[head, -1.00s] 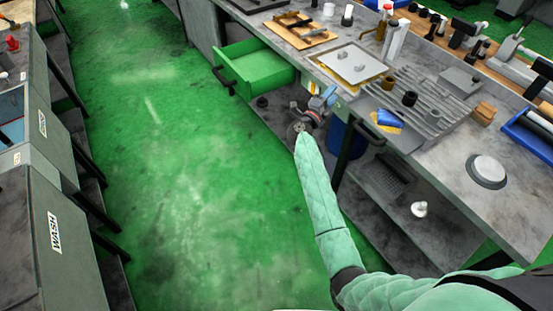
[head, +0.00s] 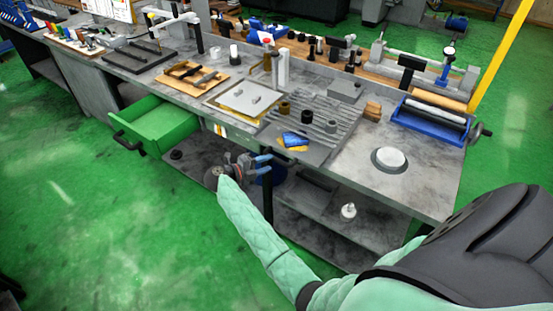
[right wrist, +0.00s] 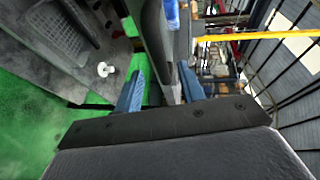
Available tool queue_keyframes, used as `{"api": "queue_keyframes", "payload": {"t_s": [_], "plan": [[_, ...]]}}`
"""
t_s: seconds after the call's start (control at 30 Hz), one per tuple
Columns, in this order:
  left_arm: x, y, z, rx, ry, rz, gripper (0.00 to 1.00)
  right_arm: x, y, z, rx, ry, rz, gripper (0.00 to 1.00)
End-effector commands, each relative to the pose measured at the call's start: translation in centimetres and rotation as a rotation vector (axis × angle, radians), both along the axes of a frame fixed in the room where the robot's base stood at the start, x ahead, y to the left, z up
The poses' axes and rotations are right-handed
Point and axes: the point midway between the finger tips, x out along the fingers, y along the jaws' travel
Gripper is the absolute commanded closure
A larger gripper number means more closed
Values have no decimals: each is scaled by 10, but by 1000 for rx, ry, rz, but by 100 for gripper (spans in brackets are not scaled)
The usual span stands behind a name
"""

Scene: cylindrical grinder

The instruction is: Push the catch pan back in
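A grey, flat pan-like part with a dark handle (head: 286,157) juts from the front of the workbench; I take it to be the catch pan (head: 314,155), but cannot see into it. My right gripper (head: 262,160), with blue fingers, is at the bench front, just left of the handle. In the right wrist view its fingers (right wrist: 160,92) are apart, with a dark bar (right wrist: 153,35) ahead of and partly between them. I cannot tell whether they touch it. My left gripper is not in view.
A green drawer (head: 168,125) stands open left of my right gripper. The bench top (head: 345,185) carries a ribbed plate (head: 325,122), a white round part (head: 389,158) and a blue tray (head: 430,122). A lower shelf holds a small white part (head: 348,211). Green floor is free at left.

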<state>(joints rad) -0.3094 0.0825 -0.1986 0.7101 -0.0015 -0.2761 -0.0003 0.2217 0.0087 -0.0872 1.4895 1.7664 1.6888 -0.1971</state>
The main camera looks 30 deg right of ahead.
Motion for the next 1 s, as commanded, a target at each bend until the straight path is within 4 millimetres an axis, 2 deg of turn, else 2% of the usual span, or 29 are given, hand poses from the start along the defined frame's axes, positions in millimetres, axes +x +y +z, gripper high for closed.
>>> {"api": "queue_keyframes", "payload": {"t_s": [0.23, 0.5, 0.83, 1.0], "plan": [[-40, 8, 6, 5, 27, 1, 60, -1, -29, -2, -2, 1, -1, 61], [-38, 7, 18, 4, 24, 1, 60, 0, -50, -8, -1, 1, 1, 61], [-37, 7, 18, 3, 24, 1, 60, 0, -52, -10, 0, 0, 1, 61], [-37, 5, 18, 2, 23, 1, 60, 0, -52, -10, 0, 0, 2, 94]]}}
